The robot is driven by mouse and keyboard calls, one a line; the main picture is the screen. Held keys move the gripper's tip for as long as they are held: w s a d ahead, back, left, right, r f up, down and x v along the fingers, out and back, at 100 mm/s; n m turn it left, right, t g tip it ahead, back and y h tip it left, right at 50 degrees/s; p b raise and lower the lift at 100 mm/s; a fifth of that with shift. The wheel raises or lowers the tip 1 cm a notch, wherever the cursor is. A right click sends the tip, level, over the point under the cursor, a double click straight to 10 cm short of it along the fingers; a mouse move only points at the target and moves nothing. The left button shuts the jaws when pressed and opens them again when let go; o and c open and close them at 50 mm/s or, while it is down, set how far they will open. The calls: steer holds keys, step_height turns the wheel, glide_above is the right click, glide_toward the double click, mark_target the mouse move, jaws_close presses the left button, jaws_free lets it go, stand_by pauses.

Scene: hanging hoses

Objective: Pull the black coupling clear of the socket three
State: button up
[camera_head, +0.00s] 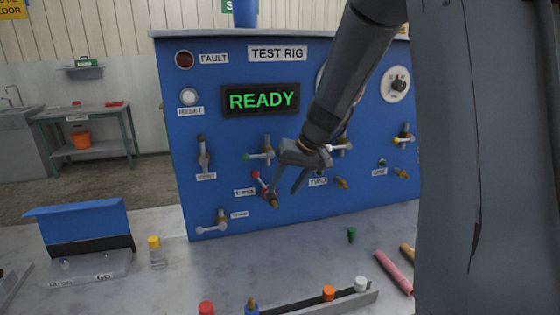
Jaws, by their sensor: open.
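My gripper (284,186) is open in front of the blue test rig panel, its two fingers pointing down and left. The left fingertip is close to a fitting with a red ring and brass tip (268,192); I cannot tell whether they touch. Nothing shows between the fingers. A dark, upright fitting (204,152) on the panel's left could be the black coupling, but I cannot be sure. The small socket labels are too blurred to tell which is socket three. My arm hides part of the panel's right side.
A green-ringed valve (262,155) and a lower-left valve (214,221) stick out from the panel (300,215). The bench holds a yellow-capped jar (156,252), a blue-lidded box (85,228), a pink rod (394,271) and a rail with caps (318,298).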

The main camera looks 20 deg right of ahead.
mark_target(274, 196)
steer(key=w+f, duration=0.1)
steer(key=w+a+f+p, duration=0.1)
steer(key=w+f, duration=0.1)
steer(key=w+f+p, duration=0.1)
steer(key=shift+w+a+f, duration=0.25)
steer(key=shift+a+f, duration=0.1)
steer(key=shift+w+f, duration=0.25)
steer(key=shift+f, duration=0.3)
jaws_close()
